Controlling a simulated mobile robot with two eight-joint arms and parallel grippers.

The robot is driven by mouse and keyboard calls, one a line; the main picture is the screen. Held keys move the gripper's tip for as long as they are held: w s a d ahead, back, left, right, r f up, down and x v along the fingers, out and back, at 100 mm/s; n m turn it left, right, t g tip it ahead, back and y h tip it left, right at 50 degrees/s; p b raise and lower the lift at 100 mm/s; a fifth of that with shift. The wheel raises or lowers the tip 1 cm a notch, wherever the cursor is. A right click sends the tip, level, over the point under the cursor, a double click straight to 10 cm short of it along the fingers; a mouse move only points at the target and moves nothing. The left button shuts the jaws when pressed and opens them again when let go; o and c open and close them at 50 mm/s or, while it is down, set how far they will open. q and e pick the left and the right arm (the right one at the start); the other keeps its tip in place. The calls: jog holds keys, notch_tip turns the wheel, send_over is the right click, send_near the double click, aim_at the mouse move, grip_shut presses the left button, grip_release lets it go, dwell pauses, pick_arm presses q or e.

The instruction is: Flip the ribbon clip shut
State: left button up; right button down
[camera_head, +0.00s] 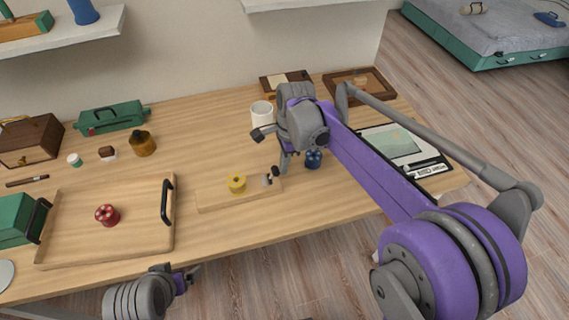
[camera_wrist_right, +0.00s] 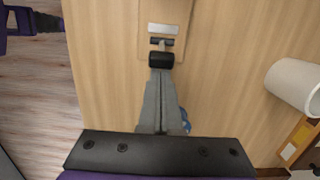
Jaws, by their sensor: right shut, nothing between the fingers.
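A wooden board (camera_head: 212,200) lies near the table's front edge, carrying a yellow ribbon spool (camera_head: 237,183). The small grey and dark ribbon clip (camera_head: 267,180) sits toward the board's right end. In the right wrist view the clip shows as a pale plate (camera_wrist_right: 163,29) with a dark bar beside it. My right gripper (camera_head: 277,170) is shut and empty, its dark fingertips (camera_wrist_right: 161,60) right beside the clip; I cannot tell if they touch. Whether the clip's flap is up or down is unclear. My left gripper (camera_head: 192,272) is low, off the table's front edge; its jaw opening is unclear.
A tray (camera_head: 70,259) with a red spool (camera_head: 107,215) lies left of the board. A blue spool (camera_head: 313,158) stands close right of my right gripper. A white mug (camera_head: 262,114) stands behind, and a tablet-like panel (camera_head: 392,142) lies to the right.

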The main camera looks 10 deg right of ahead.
aim_at(276, 169)
jog(key=shift+a+r+h, duration=0.25)
jog(key=shift+a+h, duration=0.05)
jog(key=shift+h, duration=0.3)
jog(key=shift+a+r+h, duration=0.1)
jog(key=shift+a+h, duration=0.15)
jog(key=shift+h, duration=0.15)
jog(key=a+h, duration=0.1)
jog(key=a+r+h, duration=0.1)
jog(key=h, duration=0.1)
jog(key=shift+h+p, duration=0.3)
jog(key=shift+s+a+f, duration=0.1)
jog(key=shift+a, duration=0.7)
jog(key=shift+r+p, duration=0.6)
jog(key=shift+r, duration=0.25)
jog(key=shift+d, duration=0.15)
